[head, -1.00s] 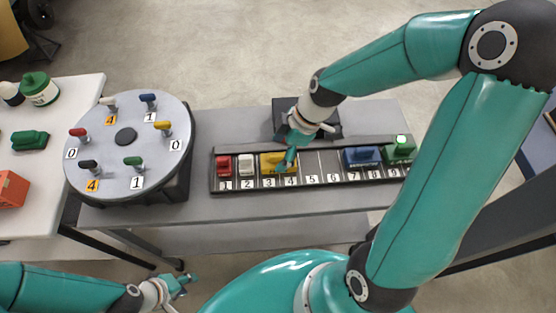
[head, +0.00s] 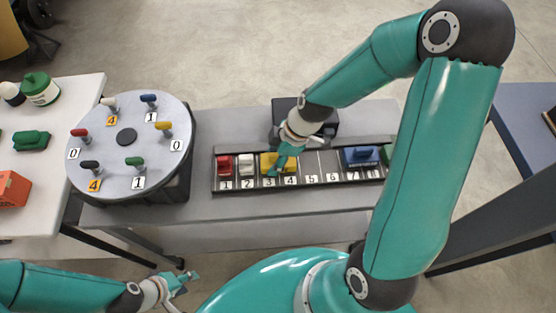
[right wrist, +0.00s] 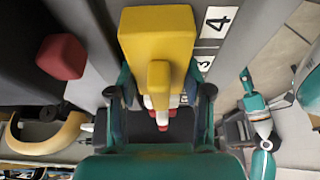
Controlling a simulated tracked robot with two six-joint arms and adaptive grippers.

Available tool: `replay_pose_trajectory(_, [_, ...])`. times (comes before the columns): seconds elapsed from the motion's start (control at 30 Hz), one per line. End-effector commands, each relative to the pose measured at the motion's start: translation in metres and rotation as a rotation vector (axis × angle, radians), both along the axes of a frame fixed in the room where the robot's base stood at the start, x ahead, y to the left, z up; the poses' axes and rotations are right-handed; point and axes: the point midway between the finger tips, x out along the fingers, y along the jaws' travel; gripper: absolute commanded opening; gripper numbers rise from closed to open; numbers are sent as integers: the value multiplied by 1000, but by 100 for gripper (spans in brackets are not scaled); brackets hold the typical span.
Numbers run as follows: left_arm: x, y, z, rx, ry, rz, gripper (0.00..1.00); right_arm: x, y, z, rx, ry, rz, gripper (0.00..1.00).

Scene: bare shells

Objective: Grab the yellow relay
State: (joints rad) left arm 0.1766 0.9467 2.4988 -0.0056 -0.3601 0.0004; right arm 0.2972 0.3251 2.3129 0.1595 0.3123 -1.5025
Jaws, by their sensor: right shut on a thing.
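The yellow relay (head: 268,162) sits in the black numbered rail (head: 333,180) around slots 3 and 4. My right gripper (head: 283,162) is at it from above and hides part of it. In the right wrist view the yellow relay (right wrist: 158,45) has a raised grip, which lies between the fingers of my right gripper (right wrist: 160,95). The right gripper is shut on the relay. My left gripper (head: 186,281) is at the lower left, away from the rail, with its fingers apart and nothing between them.
A red relay (head: 224,165) and a white relay (head: 246,164) stand left of the yellow one, a blue relay (head: 360,156) to the right. A round dial table (head: 128,165) with coloured knobs stands left. A dark box (head: 290,112) is behind the rail.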

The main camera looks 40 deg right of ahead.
Motion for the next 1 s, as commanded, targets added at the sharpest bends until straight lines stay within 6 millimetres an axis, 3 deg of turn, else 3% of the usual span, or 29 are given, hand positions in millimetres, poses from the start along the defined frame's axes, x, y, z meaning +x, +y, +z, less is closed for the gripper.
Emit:
replay_pose_trajectory(0.37, [0, 0, 0, 0, 0, 0, 40, 0, 0, 3, 0, -1, 0, 10])
replay_pose_trajectory(0.57, [0, 0, 2, 0, 0, 0, 40, 1, 0, 18, 0, -5, -1, 10])
replay_pose_trajectory(0.73, [0, 0, 3, 0, 0, 0, 40, 2, -1, 49, -2, -9, 1, 10])
replay_pose_trajectory(1.0, [0, 0, 3, 0, 0, 0, 40, 1, -1, 125, -2, -10, 0, 10])
